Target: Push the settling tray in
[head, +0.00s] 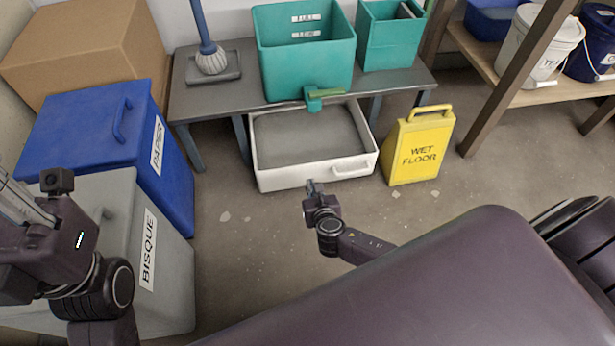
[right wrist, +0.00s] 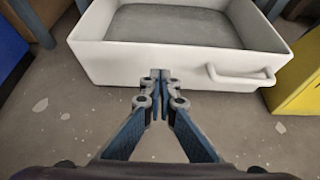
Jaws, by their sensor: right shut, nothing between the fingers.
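The settling tray (head: 270,180) is a white, shallow box with a grey inside and a handle (head: 353,169) on the right of its front wall. It stands under the grey table and sticks out toward me. My right gripper (head: 311,185) is shut and empty, just in front of the tray's front wall and left of the handle. In the right wrist view the fingertips (right wrist: 160,76) overlap the front wall of the tray (right wrist: 120,62); I cannot tell whether they touch it. My left arm shows at the left edge, but its fingers are not in view.
A yellow wet floor sign (head: 420,148) stands close to the tray's right side. A blue PAPER bin (head: 85,130) and a grey BISQUE bin (head: 165,250) stand at the left. Teal tubs (head: 305,55) sit on the grey table (head: 215,98). The floor before the tray is clear.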

